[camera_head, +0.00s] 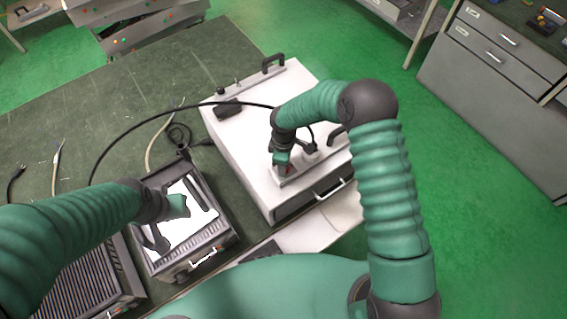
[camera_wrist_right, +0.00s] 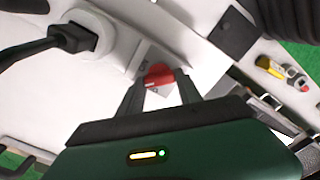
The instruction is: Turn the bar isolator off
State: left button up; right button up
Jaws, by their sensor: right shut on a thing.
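The bar isolator's red knob (camera_wrist_right: 160,75) sits on a small grey plate on the white box, in the right wrist view. My right gripper (camera_wrist_right: 160,90) has its two fingers on either side of the red knob and is shut on it. In the head view my right gripper (camera_head: 283,168) is at the front edge of the white box (camera_head: 240,135), with a bit of red just showing by it. My left gripper (camera_head: 168,222) is over the dark heater unit with a white top (camera_head: 190,245); its fingers are too unclear to tell open or shut.
A black plug (camera_wrist_right: 72,38) sits in a round white socket beside the knob. A black cable (camera_head: 150,124) runs across the green table. A second ribbed unit (camera_head: 85,290) stands at the lower left. A drawer cabinet (camera_head: 500,90) stands at the right.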

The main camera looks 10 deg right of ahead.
jog(key=n, duration=0.4)
jog(key=shift+n, duration=2.6)
jog(key=o, duration=1.4)
notch_tip(320, 180, up, 17)
jog(key=shift+f+b, duration=0.15)
jog(key=shift+b, duration=0.75)
